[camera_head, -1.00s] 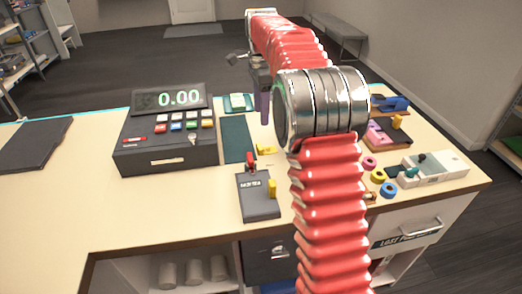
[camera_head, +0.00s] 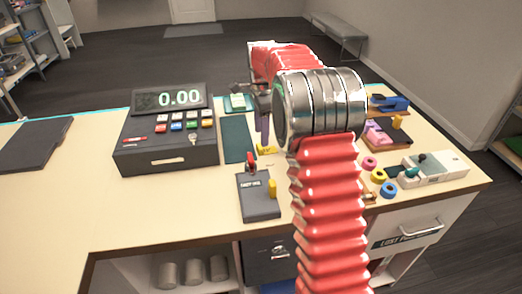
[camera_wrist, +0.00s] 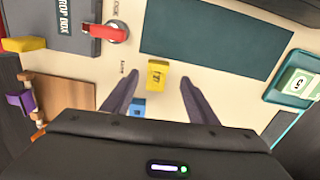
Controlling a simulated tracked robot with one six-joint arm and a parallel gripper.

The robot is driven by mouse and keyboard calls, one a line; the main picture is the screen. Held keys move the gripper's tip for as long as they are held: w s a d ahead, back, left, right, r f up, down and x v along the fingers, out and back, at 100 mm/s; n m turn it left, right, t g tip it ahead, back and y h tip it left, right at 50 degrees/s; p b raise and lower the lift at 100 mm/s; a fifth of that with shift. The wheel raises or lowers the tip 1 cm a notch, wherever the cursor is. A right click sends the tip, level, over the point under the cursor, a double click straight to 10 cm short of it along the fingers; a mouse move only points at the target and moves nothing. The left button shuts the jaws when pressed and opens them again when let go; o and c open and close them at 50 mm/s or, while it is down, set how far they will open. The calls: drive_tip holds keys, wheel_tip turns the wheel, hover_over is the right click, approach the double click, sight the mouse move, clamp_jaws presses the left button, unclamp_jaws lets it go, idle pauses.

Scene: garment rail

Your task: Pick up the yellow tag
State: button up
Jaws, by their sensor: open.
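The yellow tag (camera_wrist: 158,74) lies on the counter in the wrist view, just beyond and between the two fingertips of my gripper (camera_wrist: 157,82). A blue tag (camera_wrist: 138,108) lies nearer the gripper body in the wrist view, between the fingers.
A dark green mat (camera_head: 237,138) and the cash register (camera_head: 165,140) lie left of the tag. The drop box (camera_head: 257,197) with its red knob (camera_wrist: 117,32) is close by. A tray with banknotes (camera_wrist: 298,82) is at the wrist view's right. Coloured rings (camera_head: 379,176) lie right of my arm.

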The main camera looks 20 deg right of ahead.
drive_tip(key=shift+s+f, duration=0.2)
drive_tip(key=shift+f, duration=2.35)
drive_tip(key=shift+c, duration=0.4)
drive_tip(key=c, duration=1)
drive_tip(key=shift+c, duration=0.2)
wheel_tip(320, 180, up, 10)
drive_tip(key=shift+r, duration=0.1)
wheel_tip(320, 180, up, 5)
drive_tip(key=shift+f, duration=0.1)
